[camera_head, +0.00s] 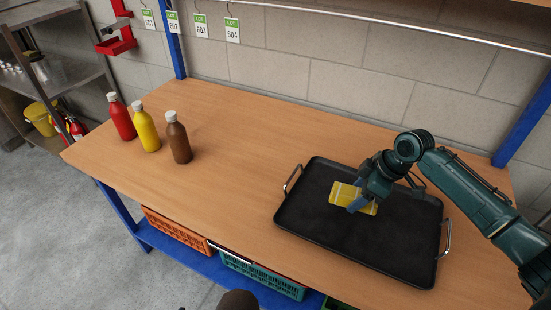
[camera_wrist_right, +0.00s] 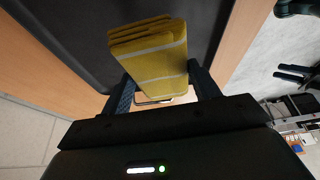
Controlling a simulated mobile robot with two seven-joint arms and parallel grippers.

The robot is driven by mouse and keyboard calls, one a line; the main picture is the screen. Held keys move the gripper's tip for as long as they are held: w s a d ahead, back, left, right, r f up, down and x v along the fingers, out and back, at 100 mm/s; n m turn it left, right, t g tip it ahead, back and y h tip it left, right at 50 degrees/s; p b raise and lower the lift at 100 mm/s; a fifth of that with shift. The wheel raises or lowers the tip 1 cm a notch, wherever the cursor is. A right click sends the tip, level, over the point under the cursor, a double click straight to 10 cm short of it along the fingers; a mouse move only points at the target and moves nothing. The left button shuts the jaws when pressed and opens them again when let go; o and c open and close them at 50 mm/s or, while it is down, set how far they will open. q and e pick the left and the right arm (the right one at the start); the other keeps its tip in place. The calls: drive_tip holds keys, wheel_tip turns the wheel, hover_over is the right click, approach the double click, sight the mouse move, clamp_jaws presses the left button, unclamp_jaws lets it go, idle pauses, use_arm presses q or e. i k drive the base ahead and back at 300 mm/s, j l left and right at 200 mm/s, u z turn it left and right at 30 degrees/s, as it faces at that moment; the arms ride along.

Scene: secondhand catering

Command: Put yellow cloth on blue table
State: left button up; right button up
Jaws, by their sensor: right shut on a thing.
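The yellow cloth (camera_head: 341,192) is a folded, layered pad with pale stripes. My right gripper (camera_head: 358,201) is shut on it, over the black tray. In the right wrist view the cloth (camera_wrist_right: 150,48) sits between the two fingers, its folded layers facing out. The cloth appears held above the tray surface; the exact gap is hard to tell. The blue table has a wooden top (camera_head: 235,150) on a blue frame, and the tray stands on its right part. My left gripper is not seen in the head view.
The black tray (camera_head: 315,220) has raised metal handles at both ends. Red (camera_head: 121,120), yellow (camera_head: 146,131) and brown (camera_head: 178,142) bottles stand at the table's left end. Bare tabletop lies between them and the tray. Orange (camera_head: 176,230) and green (camera_head: 262,277) crates sit on the shelf below.

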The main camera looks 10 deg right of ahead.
sight(267, 163)
drive_tip(key=i+j, duration=0.3)
drive_tip(key=j, duration=0.15)
drive_tip(key=i+j, duration=0.55)
drive_tip(key=j, duration=0.3)
drive_tip(key=i+z, duration=0.05)
